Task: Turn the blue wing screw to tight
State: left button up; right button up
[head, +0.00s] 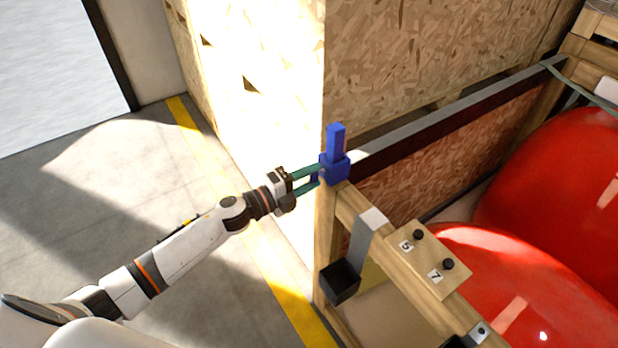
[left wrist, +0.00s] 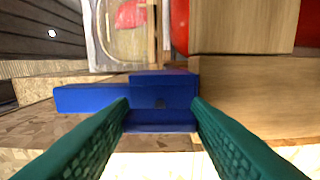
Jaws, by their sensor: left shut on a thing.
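A blue clamp-like fitting (head: 336,150) with an upright post sits on the corner of the wooden frame, at the end of a grey rail. My left gripper (head: 318,178) reaches it from the left, with its green fingers on the blue part at its near side. In the left wrist view the two green fingertips (left wrist: 160,112) are shut on the blue wing screw (left wrist: 160,90), one on each side. A blue bar extends to the left of it there. How tight the screw is cannot be told. My right gripper is not in view.
Wooden frame (head: 385,245) runs to the lower right, with a black box (head: 340,281) and a block labelled 5 and 7 (head: 428,262). Red nosecones (head: 560,175) lie inside. A chipboard wall (head: 265,90) stands behind. The floor at left is clear.

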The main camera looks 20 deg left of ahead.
pick_arm(q)
jog(key=shift+f, duration=0.1)
jog(key=o, duration=1)
jog(key=shift+b+v, duration=1.55)
jog(key=shift+v, duration=4.5)
